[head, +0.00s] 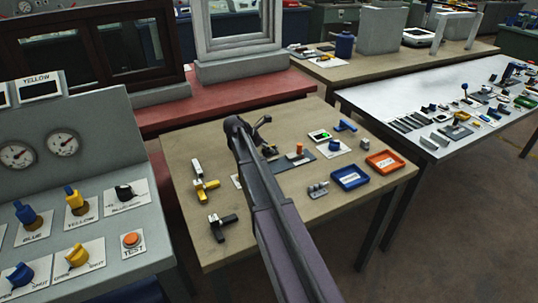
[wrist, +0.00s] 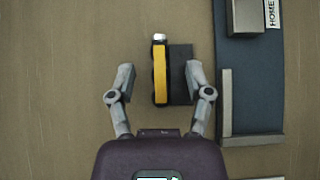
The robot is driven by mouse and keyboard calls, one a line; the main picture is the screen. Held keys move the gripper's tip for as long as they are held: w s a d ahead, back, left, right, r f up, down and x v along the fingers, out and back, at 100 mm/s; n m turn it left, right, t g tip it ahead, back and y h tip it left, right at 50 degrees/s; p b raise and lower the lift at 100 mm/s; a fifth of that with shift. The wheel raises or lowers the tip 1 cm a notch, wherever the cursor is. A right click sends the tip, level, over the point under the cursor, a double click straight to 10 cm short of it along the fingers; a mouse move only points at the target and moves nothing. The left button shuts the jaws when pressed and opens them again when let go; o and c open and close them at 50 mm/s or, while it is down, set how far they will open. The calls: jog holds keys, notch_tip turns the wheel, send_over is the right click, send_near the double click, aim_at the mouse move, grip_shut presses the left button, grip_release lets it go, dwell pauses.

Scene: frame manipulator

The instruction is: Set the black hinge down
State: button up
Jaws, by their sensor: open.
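The black hinge (wrist: 181,75) shows in the wrist view with a flat black leaf, a yellow strip (wrist: 160,75) along its left part and a silver tip at its top end. It appears to lie on the brown tabletop (wrist: 60,90). My gripper (wrist: 160,84) is open, with one finger on each side of the hinge. A gap shows between the left finger and the hinge; the right finger is close to the black leaf's edge.
A blue-grey panel with a grey rail (wrist: 227,103) lies right of the hinge. On the table are a yellow piece (head: 207,186), a black piece (head: 222,226), a blue tray (head: 350,177) and an orange tray (head: 384,161). A gauge console (head: 100,135) stands at left.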

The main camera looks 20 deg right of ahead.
jog(key=shift+d+f, duration=0.3)
dwell(0.4)
grip_shut()
